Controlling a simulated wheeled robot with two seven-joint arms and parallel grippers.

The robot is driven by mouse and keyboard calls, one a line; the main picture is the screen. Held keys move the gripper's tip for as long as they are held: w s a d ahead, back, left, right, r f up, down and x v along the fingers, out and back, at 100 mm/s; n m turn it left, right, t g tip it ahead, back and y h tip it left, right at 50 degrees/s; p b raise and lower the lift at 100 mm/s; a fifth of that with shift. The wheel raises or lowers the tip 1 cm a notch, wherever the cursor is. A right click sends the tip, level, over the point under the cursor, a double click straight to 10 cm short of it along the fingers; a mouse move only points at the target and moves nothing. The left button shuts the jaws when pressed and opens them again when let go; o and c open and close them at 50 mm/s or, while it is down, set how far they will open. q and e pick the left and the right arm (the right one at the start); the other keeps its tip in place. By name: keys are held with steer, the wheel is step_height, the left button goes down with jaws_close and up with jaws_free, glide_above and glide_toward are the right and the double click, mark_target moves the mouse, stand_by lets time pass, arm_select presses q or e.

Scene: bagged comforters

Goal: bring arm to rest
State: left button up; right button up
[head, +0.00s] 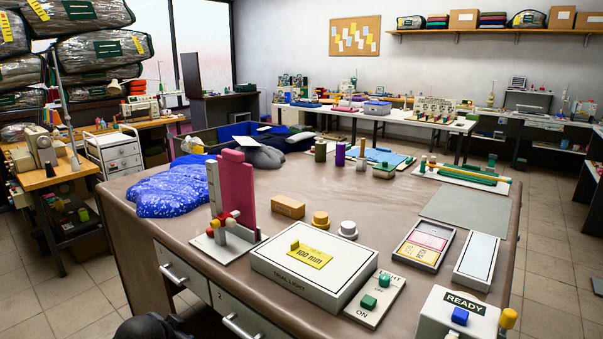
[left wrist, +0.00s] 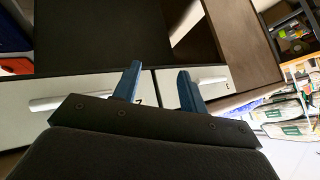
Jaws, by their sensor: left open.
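My left gripper (left wrist: 158,84) shows in the left wrist view with its two blue fingers apart and nothing between them. It is in front of the desk's drawer fronts, below the tabletop. In the head view only a dark rounded part of my own arm shows at the bottom edge, left of middle; the left fingers are hidden there. My right gripper is in neither view.
The brown table (head: 385,235) fills the middle. Near its front edge are a white trial light box (head: 320,275), a pink upright panel (head: 238,192) and a READY box (head: 460,312). Blue speckled fabric (head: 175,187) lies at its left. Drawer handles (head: 240,327) stick out in front.

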arm_select(q)
steer(key=s+d+f+n+g+p, duration=0.1)
steer(key=s+d+f, duration=0.4)
steer(key=s, duration=0.5)
steer(key=s+d+f+n+g+h+p, duration=0.1)
steer(key=s+d+f+g, duration=0.2)
steer(key=s, duration=0.8)
steer(key=s+d+f+n+g+h+p, duration=0.1)
steer(key=s+d+f+g, duration=0.1)
steer(key=s+d+f, duration=0.5)
steer(key=s+f, duration=0.3)
steer(key=s, duration=0.1)
steer(key=shift+s+d+f+n+g, duration=0.2)
steer(key=shift+n+g, duration=0.1)
steer(key=shift+g, duration=0.1)
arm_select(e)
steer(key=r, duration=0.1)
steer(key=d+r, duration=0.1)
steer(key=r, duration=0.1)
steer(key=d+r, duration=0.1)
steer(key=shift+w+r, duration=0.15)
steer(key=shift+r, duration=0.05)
